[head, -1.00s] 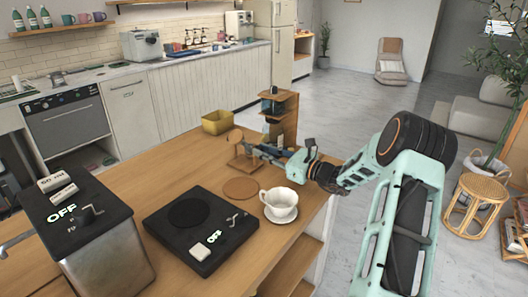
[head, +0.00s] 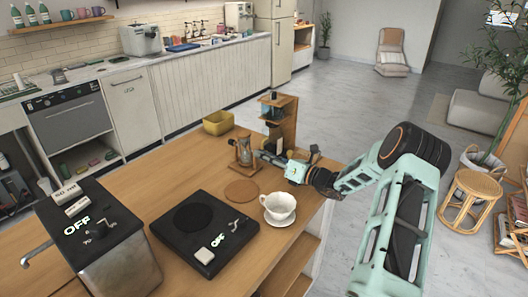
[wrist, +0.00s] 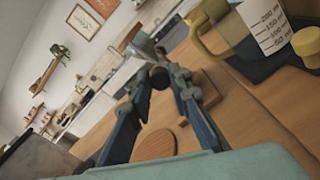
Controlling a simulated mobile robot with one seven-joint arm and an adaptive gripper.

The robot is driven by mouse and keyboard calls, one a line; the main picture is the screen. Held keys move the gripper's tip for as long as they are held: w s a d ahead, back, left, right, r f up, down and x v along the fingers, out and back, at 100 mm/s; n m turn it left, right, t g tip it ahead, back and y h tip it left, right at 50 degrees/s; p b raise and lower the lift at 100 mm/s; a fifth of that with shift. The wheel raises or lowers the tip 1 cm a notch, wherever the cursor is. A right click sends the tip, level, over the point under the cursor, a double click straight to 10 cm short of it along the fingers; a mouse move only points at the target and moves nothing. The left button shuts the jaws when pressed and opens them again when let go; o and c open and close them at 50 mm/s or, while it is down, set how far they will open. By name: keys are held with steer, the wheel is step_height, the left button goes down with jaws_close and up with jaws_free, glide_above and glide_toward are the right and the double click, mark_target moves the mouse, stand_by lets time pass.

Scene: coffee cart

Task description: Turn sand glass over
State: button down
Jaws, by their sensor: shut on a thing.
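The sand glass (head: 243,152), a small clear body with wooden parts, is on the far part of the wooden counter in the head view. My gripper (head: 259,154) reaches it from the right, its fingers closed at its side. The sand glass is hard to make out there, and the exact contact is hidden.
A wooden stand (head: 290,119) with a dark carafe is close behind my gripper. A round coaster (head: 241,191), a white cup (head: 279,206) and a black scale-like plate (head: 204,230) are nearer. A yellow bin (head: 218,123) stands farther back.

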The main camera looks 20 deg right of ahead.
steer(key=shift+m, duration=0.5)
steer(key=c, duration=1.8)
jaws_free()
steer(key=v, duration=1.2)
